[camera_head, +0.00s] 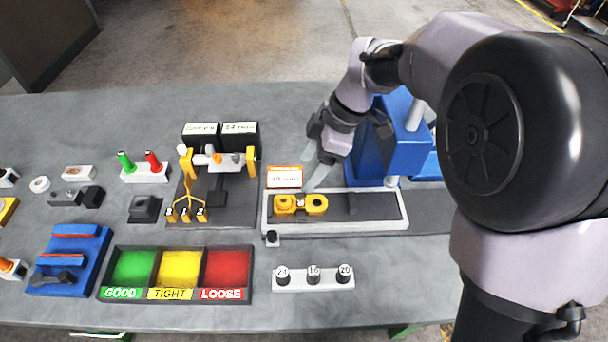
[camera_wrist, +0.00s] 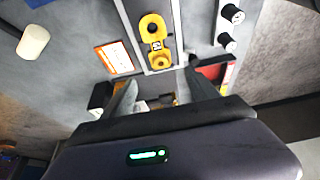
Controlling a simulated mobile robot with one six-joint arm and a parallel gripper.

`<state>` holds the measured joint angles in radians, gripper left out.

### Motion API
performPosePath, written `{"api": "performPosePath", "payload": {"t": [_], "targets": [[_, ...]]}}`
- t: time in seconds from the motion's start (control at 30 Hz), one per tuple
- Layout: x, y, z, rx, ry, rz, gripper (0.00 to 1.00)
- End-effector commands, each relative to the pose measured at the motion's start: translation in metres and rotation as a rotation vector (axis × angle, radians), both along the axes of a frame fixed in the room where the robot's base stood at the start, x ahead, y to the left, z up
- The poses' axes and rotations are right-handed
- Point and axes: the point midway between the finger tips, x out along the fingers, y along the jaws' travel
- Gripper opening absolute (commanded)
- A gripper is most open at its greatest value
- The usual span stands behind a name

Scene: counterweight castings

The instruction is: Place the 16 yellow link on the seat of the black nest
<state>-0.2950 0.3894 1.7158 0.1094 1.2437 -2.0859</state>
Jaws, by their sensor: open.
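The yellow link (camera_head: 301,204) lies flat in the left part of a pale-rimmed tray (camera_head: 384,225). It has a ring at each end and a white label between them, and it also shows in the wrist view (camera_wrist: 156,43). My gripper (camera_head: 316,172) is open and empty, above and just behind the tray. In the wrist view its two fingers (camera_wrist: 162,90) are apart, with the link beyond them. A black block with a recessed top (camera_head: 145,208) sits left of the yellow fixture; I cannot tell surely whether it is the black nest.
A bin with green, yellow and red compartments (camera_head: 179,303) stands at the front left. A white holder with numbered black plugs (camera_head: 313,278) is in front of the tray. The yellow fixture (camera_head: 187,165) stands left of the tray, and a blue machine (camera_head: 368,150) behind it.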

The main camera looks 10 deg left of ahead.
Motion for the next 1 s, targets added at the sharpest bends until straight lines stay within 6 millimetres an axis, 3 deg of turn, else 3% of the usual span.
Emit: {"api": "performPosePath", "payload": {"t": [0.17, 0.27, 0.37, 0.5, 0.6, 0.7, 0.8, 1.0], "targets": [[0.0, -0.003, 0.005, -0.002, 0.0, -0.012, 0.69], [-0.008, -0.019, 0.022, -0.014, 0.008, -0.143, 0.69], [-0.037, -0.06, 0.06, -0.028, 0.03, -0.521, 0.69], [-0.104, -0.126, 0.094, 0.041, 0.094, -1.228, 0.69], [-0.148, -0.158, 0.095, 0.157, 0.149, -1.665, 0.69], [-0.175, -0.176, 0.087, 0.269, 0.203, -1.95, 0.69], [-0.186, -0.183, 0.082, 0.328, 0.233, -2.076, 0.69], [-0.188, -0.184, 0.081, 0.337, 0.242, -2.098, 0.69]]}}
